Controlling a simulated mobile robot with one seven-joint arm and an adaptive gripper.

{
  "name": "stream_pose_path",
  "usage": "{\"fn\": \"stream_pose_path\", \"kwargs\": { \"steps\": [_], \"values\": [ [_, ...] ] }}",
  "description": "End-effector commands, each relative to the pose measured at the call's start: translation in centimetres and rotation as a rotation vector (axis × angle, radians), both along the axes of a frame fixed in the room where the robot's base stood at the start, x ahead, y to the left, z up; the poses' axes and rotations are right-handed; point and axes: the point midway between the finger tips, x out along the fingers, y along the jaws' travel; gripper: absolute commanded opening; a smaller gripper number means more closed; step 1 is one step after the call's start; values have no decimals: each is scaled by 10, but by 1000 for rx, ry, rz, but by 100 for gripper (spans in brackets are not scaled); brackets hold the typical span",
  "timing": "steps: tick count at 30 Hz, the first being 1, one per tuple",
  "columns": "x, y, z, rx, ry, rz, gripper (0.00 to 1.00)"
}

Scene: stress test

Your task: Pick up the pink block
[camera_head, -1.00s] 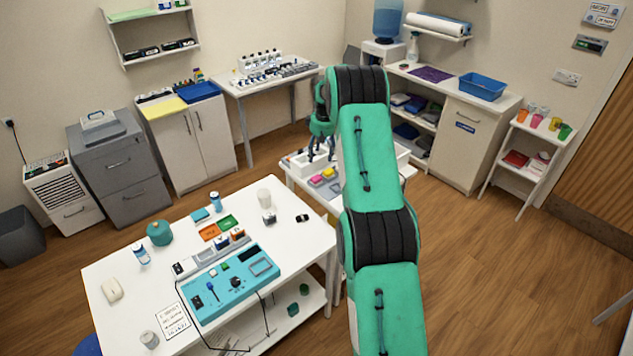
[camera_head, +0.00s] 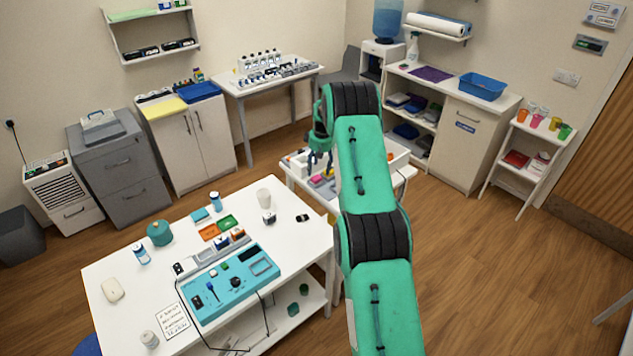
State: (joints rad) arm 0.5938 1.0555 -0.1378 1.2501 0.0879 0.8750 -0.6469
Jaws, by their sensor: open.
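The pink block (camera_head: 317,181) lies on the small white table behind the front table, partly in view beside my arm. A yellow block (camera_head: 329,173) sits just behind it to the right. My gripper (camera_head: 319,166) is open and points down, just above and behind the pink block in the picture. I cannot tell the exact gap between the fingers and the block. No block is seen between the fingers.
The small white table (camera_head: 299,183) also carries white bins (camera_head: 397,154), partly hidden by my arm. The white front table (camera_head: 120,263) holds a teal device (camera_head: 236,283) and several small items. Wooden floor (camera_head: 480,265) is clear at the right.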

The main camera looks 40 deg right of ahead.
Motion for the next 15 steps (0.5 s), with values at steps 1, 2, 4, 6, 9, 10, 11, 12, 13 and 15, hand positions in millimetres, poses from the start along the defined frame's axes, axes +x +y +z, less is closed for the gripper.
{"fn": "stream_pose_path", "kwargs": {
  "steps": [1,2,4,6,9,10,11,12,13,15],
  "values": [
    [0,0,0,0,0,0,61],
    [0,0,-1,0,0,0,61],
    [0,0,-2,0,1,0,61],
    [1,0,-6,1,1,0,61],
    [1,1,-13,1,2,0,61],
    [2,1,-16,1,2,0,61],
    [2,1,-18,1,2,0,61],
    [2,2,-23,2,2,0,61],
    [3,2,-26,1,2,0,61],
    [4,2,-32,0,1,0,61]
  ]
}}
